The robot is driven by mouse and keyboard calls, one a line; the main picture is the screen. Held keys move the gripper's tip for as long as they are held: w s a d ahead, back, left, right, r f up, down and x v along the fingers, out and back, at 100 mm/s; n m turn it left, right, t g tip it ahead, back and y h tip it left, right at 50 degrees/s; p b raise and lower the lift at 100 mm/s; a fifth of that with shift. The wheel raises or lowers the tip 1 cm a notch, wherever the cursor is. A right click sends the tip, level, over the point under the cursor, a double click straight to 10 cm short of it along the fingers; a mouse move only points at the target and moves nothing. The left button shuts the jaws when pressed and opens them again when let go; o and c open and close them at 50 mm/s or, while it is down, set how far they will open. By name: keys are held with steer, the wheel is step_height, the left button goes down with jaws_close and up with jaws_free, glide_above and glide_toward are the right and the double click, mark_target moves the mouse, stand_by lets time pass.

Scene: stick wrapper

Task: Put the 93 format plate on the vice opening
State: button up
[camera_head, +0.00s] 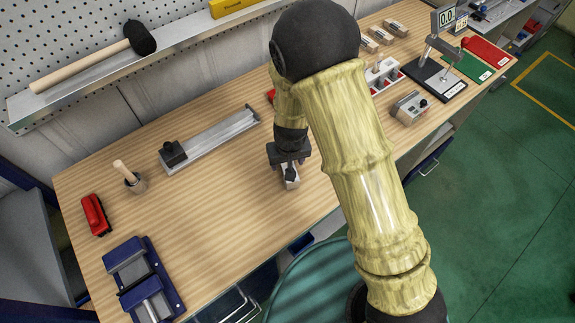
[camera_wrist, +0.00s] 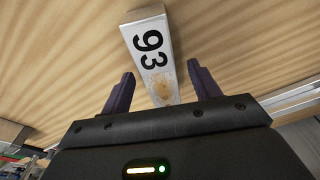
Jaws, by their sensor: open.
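The 93 format plate (camera_wrist: 150,50) is a pale block marked "93" that lies on the wooden table. In the wrist view its near end, with a brownish worn patch, lies between the two fingers of my gripper (camera_wrist: 160,88). The fingers are open, with a gap on each side of the plate. In the head view the plate (camera_head: 291,181) shows partly below my gripper (camera_head: 289,166), near the table's front edge. The blue vice (camera_head: 146,283) stands at the table's front left corner, well to the left of my gripper.
A red object (camera_head: 95,214) and a cup with a wooden handle (camera_head: 133,182) stand at the left. A long metal measuring fixture (camera_head: 212,138) lies behind. A measuring stand (camera_head: 436,75) and small blocks are at the right. The table between plate and vice is clear.

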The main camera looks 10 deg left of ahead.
stand_by(0.3)
jaws_close()
step_height(320, 180, up, 10)
stand_by(0.7)
stand_by(0.4)
